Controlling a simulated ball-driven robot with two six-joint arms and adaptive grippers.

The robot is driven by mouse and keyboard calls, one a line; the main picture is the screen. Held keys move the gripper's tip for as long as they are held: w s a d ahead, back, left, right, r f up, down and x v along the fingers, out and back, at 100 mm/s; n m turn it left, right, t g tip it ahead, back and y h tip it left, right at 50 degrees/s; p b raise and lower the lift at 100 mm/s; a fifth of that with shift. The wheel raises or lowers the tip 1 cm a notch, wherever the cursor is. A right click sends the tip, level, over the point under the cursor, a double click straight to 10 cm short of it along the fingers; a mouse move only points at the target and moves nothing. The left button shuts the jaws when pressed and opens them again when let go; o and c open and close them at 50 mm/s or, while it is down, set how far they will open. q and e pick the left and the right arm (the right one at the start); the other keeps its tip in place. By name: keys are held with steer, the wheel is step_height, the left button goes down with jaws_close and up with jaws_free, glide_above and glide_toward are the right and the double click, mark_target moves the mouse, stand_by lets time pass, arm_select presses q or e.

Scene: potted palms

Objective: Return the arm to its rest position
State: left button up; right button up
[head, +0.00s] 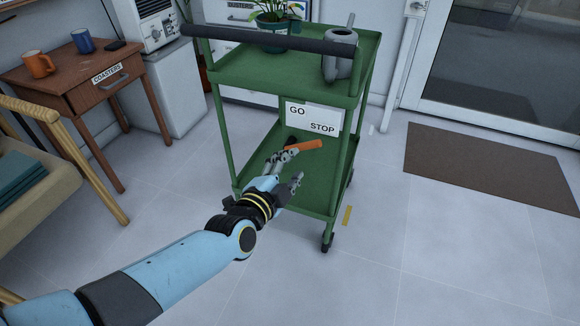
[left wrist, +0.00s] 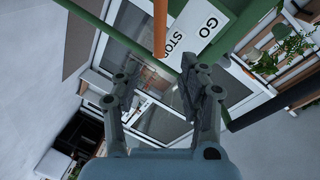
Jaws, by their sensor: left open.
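My left arm reaches in from the lower left in the head view, and its gripper (head: 292,168) is open in front of the green cart's lower shelf. An orange-handled tool (head: 304,145) with a dark end shows just beyond the fingertips. In the left wrist view the open fingers of my left gripper (left wrist: 157,92) have nothing between them. An orange rod-like part (left wrist: 160,28) shows beyond them, apart from the fingers. My right gripper is in neither view.
The green cart (head: 285,190) carries a potted plant (head: 272,25), a grey watering can (head: 339,55) and a GO/STOP sign (head: 313,117). A wooden side table (head: 60,80) with mugs and a chair (head: 45,165) stand left. A brown mat (head: 490,165) lies right. Front floor is clear.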

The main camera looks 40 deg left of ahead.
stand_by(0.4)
arm_select(q)
steer(key=s+f+n+g+h, duration=0.2)
steer(key=s+f+g, duration=0.6)
steer(key=s+f, duration=1.65)
steer(key=s+a+f+n+g, duration=0.1)
steer(key=s+f+n+g, duration=0.2)
steer(key=s, duration=0.8)
steer(key=s+a+f+n+g, duration=0.1)
steer(key=s+f+n+g, duration=0.2)
steer(key=s, duration=0.9)
steer(key=shift+a+f+n+g+y, duration=0.35)
steer(key=shift+n+g, duration=0.35)
steer(key=shift+n, duration=0.3)
